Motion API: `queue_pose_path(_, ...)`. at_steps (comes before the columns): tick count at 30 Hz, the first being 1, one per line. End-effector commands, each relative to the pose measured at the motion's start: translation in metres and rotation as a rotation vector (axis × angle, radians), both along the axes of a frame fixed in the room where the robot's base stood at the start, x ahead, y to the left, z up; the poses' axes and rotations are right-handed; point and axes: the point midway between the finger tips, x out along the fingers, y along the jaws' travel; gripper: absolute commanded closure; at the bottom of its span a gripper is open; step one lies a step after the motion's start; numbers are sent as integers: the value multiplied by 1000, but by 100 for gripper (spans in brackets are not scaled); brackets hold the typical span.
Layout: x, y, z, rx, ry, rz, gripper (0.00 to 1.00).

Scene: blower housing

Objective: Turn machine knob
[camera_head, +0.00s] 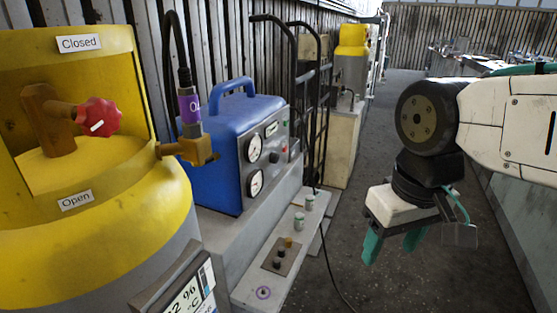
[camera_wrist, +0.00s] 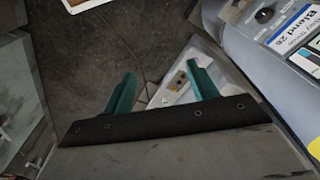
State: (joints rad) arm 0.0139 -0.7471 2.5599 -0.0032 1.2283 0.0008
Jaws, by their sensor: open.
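The yellow machine (camera_head: 90,240) at the left has a red knob (camera_head: 97,117) on a brown valve. My gripper (camera_head: 391,252) is open and empty, pointing down, right of the console and far from the red knob. Its two green fingers are spread in the wrist view (camera_wrist: 161,70); the red knob is not seen there.
A blue gauge unit (camera_head: 228,150) stands behind the console. A black hand truck (camera_head: 300,100) leans near the wall. A black cable (camera_head: 335,280) runs down to the floor. A display labelled "Blend 26" (camera_wrist: 290,30) shows in the wrist view. The dark aisle floor (camera_head: 350,220) has free room.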

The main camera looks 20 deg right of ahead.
Motion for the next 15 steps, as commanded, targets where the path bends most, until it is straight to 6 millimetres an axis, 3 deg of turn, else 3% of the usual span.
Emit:
queue_pose_path(5,16,-11,-21,-1,132,-44,42)
queue_pose_path(8,41,-27,-33,-33,186,-63,42)
queue_pose_path(15,143,-87,-72,-161,102,-84,42)
